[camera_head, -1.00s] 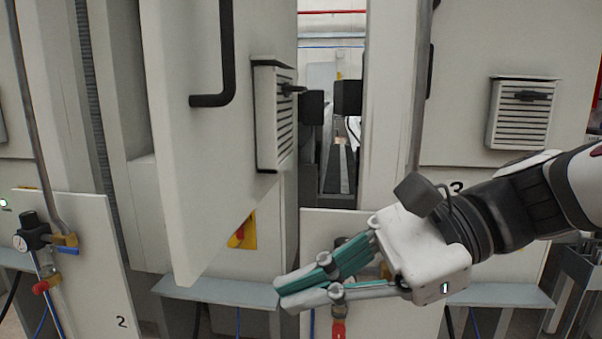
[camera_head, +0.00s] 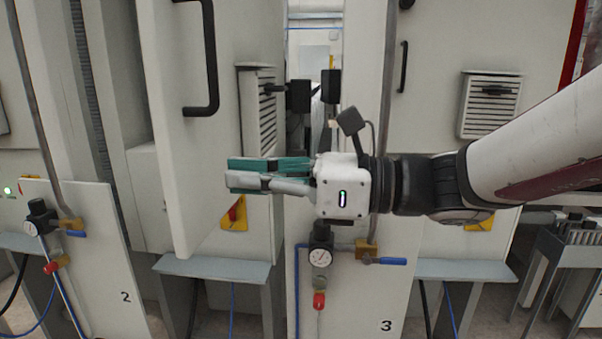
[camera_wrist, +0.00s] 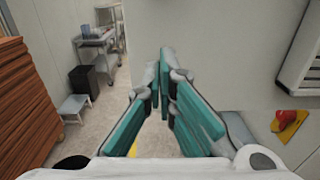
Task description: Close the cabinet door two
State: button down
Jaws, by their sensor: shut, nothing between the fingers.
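The cabinet door (camera_head: 183,165) is a tall pale panel with a black bar handle (camera_head: 213,75). It stands swung open at an angle, beside the plate marked 2 (camera_head: 110,260). My gripper (camera_head: 229,181) is shut and empty, with teal finger pads. It reaches in level from the right, and its tips overlap the right part of the door in the head view. In the wrist view, the fingertips (camera_wrist: 165,60) point up at the lower left part of the pale door panel (camera_wrist: 220,60). I cannot tell whether they touch it.
A vented box (camera_head: 260,110) and black latch blocks (camera_head: 299,96) are beside the door. A gauge with valve (camera_head: 320,256) is below my gripper. A grey ledge (camera_head: 212,268) is under the door. The wrist view shows a stool (camera_wrist: 75,106) and black bin (camera_wrist: 83,82) on open floor.

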aim_at(194, 174)
jog(key=shift+w+a+p, duration=0.2)
jog(key=shift+a+p, duration=0.2)
jog(key=shift+a, duration=1.65)
